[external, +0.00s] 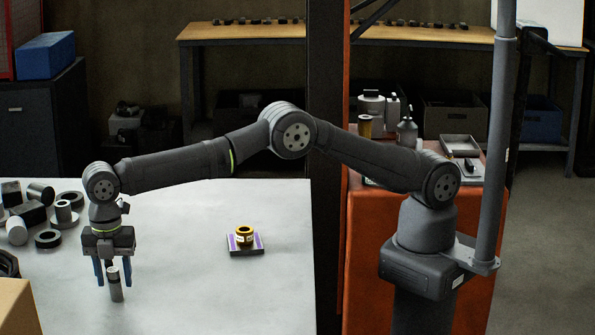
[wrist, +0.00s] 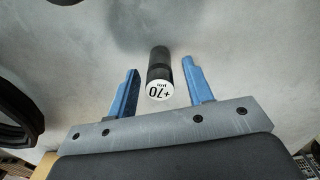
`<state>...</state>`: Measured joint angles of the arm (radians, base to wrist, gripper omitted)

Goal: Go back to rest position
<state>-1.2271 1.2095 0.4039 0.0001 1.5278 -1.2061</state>
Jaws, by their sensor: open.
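My gripper (external: 113,278) is at the left part of the light grey table, pointing down, with its two blue fingers apart. In the wrist view my gripper (wrist: 160,88) is open around a small dark cylinder (wrist: 159,66). In the external view the cylinder (external: 115,287) stands upright on the table between and below the fingers. My arm reaches out to the left from its base at the right.
Several dark and grey cylinders and rings (external: 40,210) lie at the left. A cardboard box (external: 18,308) stands front left. The table front right is clear.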

